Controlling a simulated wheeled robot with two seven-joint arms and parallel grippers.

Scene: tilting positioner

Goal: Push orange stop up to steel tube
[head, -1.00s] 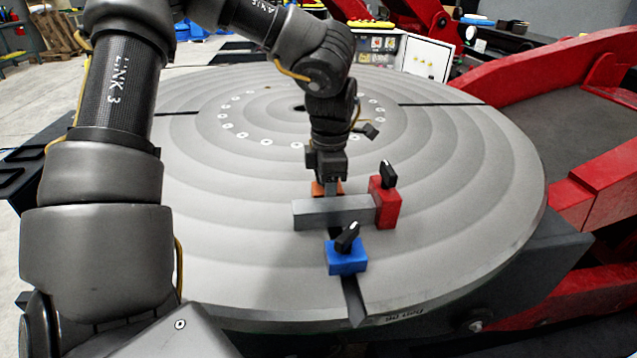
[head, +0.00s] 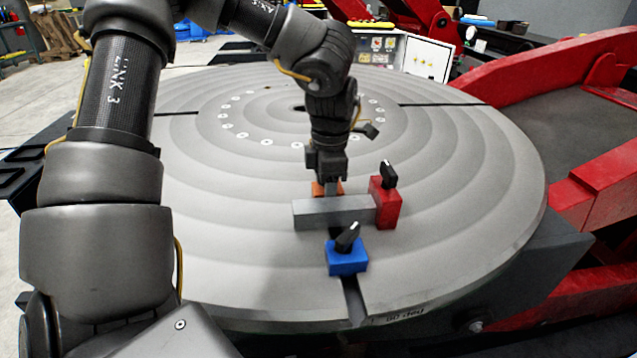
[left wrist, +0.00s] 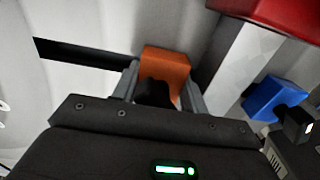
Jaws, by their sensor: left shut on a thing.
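The orange stop (head: 318,189) sits on the round table just behind the grey steel tube (head: 325,211), mostly hidden by my gripper in the head view. My left gripper (head: 331,184) points down over it. In the left wrist view my left gripper (left wrist: 157,92) is shut on the black knob of the orange stop (left wrist: 168,66). The steel tube (left wrist: 246,62) lies to the right of the stop there, with what looks like a narrow strip of table between them. The head view does not show whether they touch. My right gripper is not in view.
A red stop (head: 386,209) with a black knob stands at the tube's right end. A blue stop (head: 347,258) with a black knob stands in front of the tube, over the dark slot. The rest of the ringed table (head: 460,200) is clear.

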